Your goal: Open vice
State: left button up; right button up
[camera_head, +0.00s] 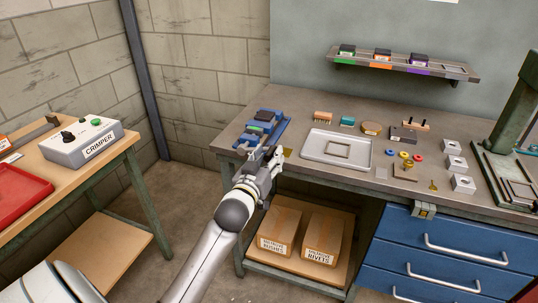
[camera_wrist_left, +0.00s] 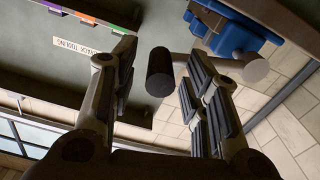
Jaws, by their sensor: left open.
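The blue vice (camera_head: 270,122) sits at the left end of the workbench, with a green part on top. In the left wrist view the vice (camera_wrist_left: 232,32) is at the upper right, with a grey screw end and a grey bar (camera_wrist_left: 182,58). The bar carries a black cylindrical grip (camera_wrist_left: 160,72). My left gripper (camera_head: 264,154) is at the front of the vice. In the left wrist view its fingers are spread apart, with the black grip showing between them; I cannot tell whether they touch it. The gripper hides part of the vice front. My right gripper is not in view.
A grey tray (camera_head: 313,152) lies right of the vice on the workbench, with small parts beyond it. A green press (camera_head: 514,120) stands at the right. A shelf (camera_head: 402,64) hangs above.

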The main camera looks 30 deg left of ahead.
pick_arm(q)
jog(key=shift+w, duration=0.35)
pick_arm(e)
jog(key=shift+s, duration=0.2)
pick_arm(q)
jog(key=shift+c, duration=0.3)
grip_shut()
jog(key=shift+a+r, duration=0.1)
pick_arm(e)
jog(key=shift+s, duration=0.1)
